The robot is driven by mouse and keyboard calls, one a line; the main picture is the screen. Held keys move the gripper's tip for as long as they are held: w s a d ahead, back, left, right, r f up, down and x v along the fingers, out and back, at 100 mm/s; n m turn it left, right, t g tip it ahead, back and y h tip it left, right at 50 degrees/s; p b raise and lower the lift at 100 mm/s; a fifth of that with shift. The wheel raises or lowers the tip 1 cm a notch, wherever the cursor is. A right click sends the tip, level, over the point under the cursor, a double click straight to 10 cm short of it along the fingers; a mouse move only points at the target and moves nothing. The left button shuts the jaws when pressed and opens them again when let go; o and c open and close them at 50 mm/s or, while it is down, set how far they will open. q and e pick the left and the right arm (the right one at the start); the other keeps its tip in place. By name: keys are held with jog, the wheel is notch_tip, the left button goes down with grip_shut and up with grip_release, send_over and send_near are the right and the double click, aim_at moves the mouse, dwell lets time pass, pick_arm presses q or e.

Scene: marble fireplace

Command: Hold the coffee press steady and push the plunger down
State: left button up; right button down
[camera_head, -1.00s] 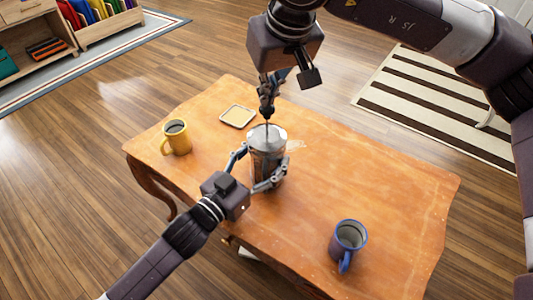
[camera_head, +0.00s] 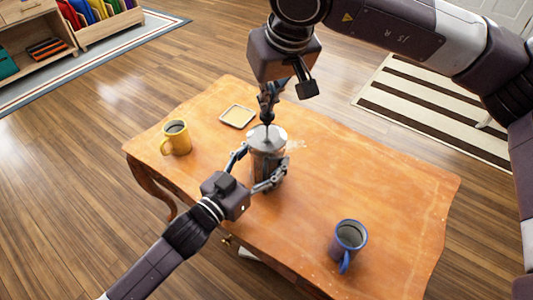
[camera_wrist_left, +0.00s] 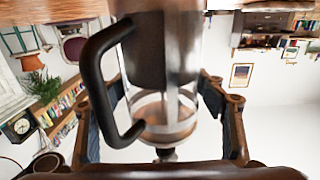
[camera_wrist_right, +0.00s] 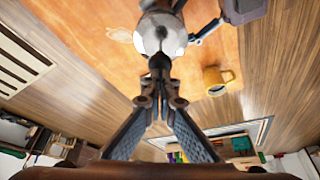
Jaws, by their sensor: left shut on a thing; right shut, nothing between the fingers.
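The coffee press (camera_head: 267,150) stands upright on the wooden table, with a silver lid. In the left wrist view its glass body (camera_wrist_left: 163,100) and black handle (camera_wrist_left: 95,85) appear upside down, with dark contents. My left gripper (camera_head: 265,180) is shut around the press body, one finger on each side. My right gripper (camera_head: 267,118) is shut and empty, pointing down directly above the lid. In the right wrist view its closed fingertips (camera_wrist_right: 160,72) are at the dark plunger knob over the round lid (camera_wrist_right: 160,34). I cannot tell whether they touch it.
A yellow mug (camera_head: 176,138) stands at the table's left, near a square coaster (camera_head: 237,116). A blue mug (camera_head: 348,238) stands at the front right. A striped rug (camera_head: 430,105) lies beyond.

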pick_arm(q)
jog(key=shift+d+r, duration=0.1)
pick_arm(e)
jog(key=shift+w+f, duration=0.1)
jog(key=shift+f, duration=0.7)
jog(key=shift+r, duration=2.55)
jog(key=v, duration=1.2)
jog(key=shift+d, duration=0.1)
pick_arm(q)
jog(key=o, duration=2.2)
jog(key=shift+c, duration=0.2)
